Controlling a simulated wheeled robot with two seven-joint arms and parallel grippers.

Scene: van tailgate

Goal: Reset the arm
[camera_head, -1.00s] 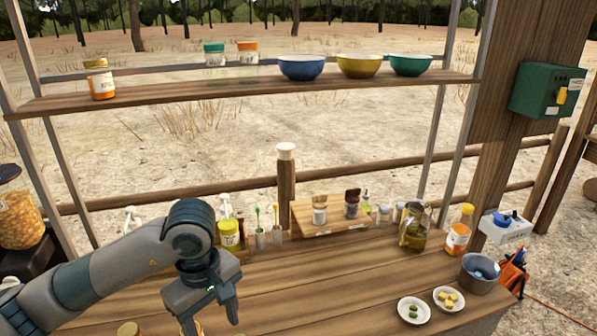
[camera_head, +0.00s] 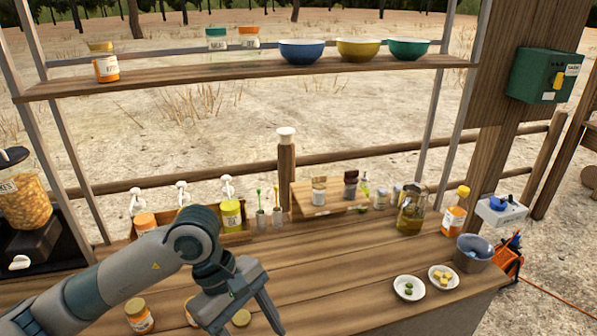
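My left arm comes in from the lower left, and its gripper (camera_head: 244,319) hangs low over the front of the wooden counter (camera_head: 330,275). Its fingers point down and look spread apart, with nothing seen between them. One finger runs down toward the bottom edge of the picture. A jar with an orange label (camera_head: 139,316) stands left of the gripper. Another jar (camera_head: 190,311) is partly hidden behind the gripper, and a round lid (camera_head: 241,318) shows by the fingers. My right gripper is not in view.
A shelf (camera_head: 200,77) with bowls and jars spans above. Pump bottles, a yellow jar (camera_head: 231,216) and a small wooden stand (camera_head: 335,208) line the counter's back. A glass jar (camera_head: 410,216), two small plates and a metal pot (camera_head: 474,252) stand right. The middle counter is clear.

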